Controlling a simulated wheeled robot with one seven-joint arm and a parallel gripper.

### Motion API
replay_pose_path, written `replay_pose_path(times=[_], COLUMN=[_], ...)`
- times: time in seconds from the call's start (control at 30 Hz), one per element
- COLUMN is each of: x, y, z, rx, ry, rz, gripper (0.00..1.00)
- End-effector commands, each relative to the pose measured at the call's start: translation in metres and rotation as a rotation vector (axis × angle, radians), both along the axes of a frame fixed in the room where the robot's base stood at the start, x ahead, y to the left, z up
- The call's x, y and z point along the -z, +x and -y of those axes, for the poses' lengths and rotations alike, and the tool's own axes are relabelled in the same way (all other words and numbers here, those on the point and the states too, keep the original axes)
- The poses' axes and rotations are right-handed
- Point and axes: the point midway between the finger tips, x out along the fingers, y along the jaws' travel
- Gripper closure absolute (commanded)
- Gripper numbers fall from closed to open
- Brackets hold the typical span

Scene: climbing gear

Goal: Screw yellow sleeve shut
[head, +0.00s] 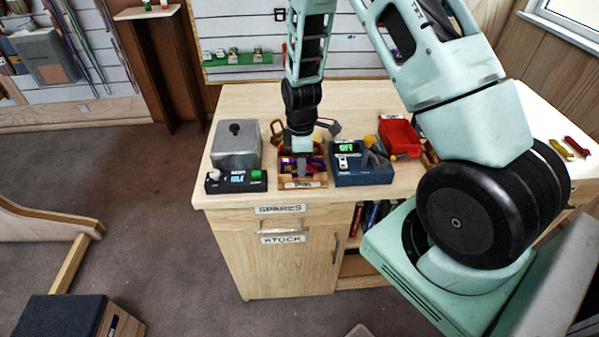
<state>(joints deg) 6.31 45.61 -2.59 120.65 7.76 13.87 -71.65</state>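I cannot single out the yellow sleeve for certain at this size. My gripper (303,168) points down into a small open wooden tray (302,184) with a label on its front. Purple, red and yellowish pieces (289,165) show in the tray around the fingers, partly hidden by the gripper. Its fingertips are too small and covered to show whether they hold anything. A yellow and orange-tipped piece (384,151) lies to the right, by the blue device (350,176) with a green "OFF" display.
A grey metal box (237,146) stands behind a dark unit (236,183) reading "IDLE", left of the tray. A red bin (399,136) is at the right. A brassy ring-like piece (276,131) is behind the tray. The back of the wooden bench (340,97) is clear.

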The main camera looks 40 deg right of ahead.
Motion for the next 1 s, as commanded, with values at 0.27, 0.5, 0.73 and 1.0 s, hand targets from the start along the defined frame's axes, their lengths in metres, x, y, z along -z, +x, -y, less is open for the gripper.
replay_pose_path(times=[0.27, 0.5, 0.73, 1.0], x=[0.0063, 0.0061, 0.0061, 0.0061], y=[-0.0003, -0.0016, -0.0055, -0.0094], z=[0.0001, -0.0008, -0.0035, -0.0062], rx=[-0.001, -0.001, -0.001, 0.000], ry=[0.001, 0.001, 0.000, 0.000], rz=[-0.001, -0.001, -0.001, 0.000], gripper=[0.60, 0.60, 0.60, 0.60])
